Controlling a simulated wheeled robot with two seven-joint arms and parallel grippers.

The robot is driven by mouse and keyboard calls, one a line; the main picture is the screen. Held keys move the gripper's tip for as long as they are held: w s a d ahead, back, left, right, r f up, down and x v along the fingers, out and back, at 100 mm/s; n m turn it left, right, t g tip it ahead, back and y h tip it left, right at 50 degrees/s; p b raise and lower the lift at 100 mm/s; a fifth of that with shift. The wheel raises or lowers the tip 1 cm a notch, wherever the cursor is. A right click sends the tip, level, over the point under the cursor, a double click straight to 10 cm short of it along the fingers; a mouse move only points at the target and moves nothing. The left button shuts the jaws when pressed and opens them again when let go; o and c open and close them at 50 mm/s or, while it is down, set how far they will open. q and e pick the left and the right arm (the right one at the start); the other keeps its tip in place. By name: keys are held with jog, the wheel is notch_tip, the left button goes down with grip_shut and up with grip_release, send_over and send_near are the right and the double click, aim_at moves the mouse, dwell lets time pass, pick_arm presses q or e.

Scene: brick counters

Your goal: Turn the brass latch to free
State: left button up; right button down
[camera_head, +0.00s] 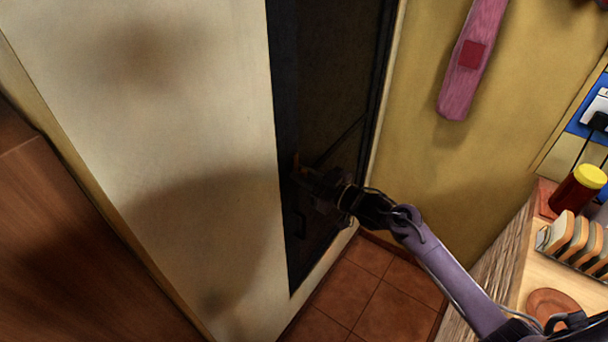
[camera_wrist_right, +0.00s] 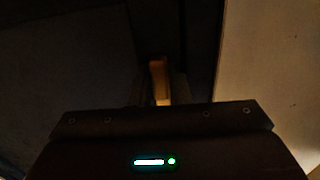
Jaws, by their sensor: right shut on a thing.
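The brass latch (camera_wrist_right: 158,78) shows in the right wrist view as a small upright brass-coloured piece between my right gripper's fingers (camera_wrist_right: 158,98). In the head view only a small bit of it (camera_head: 295,160) shows at the left edge of the dark door (camera_head: 325,80). My right gripper (camera_head: 308,180) reaches in from the lower right and is shut on the latch. The gripper covers much of the latch in the head view, and the scene there is dark. My left gripper is not in view.
A pale wall (camera_head: 170,120) stands left of the door and a yellow wall (camera_head: 450,160) right of it. A counter (camera_head: 530,280) at the right holds a toast rack (camera_head: 575,240), a yellow-lidded jar (camera_head: 580,190) and a round brown disc (camera_head: 553,305). The tiled floor (camera_head: 375,300) below is clear.

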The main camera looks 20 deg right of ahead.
jog(key=c, duration=1.4)
grip_release()
jog(key=shift+c, duration=0.2)
jog(key=shift+f, duration=0.1)
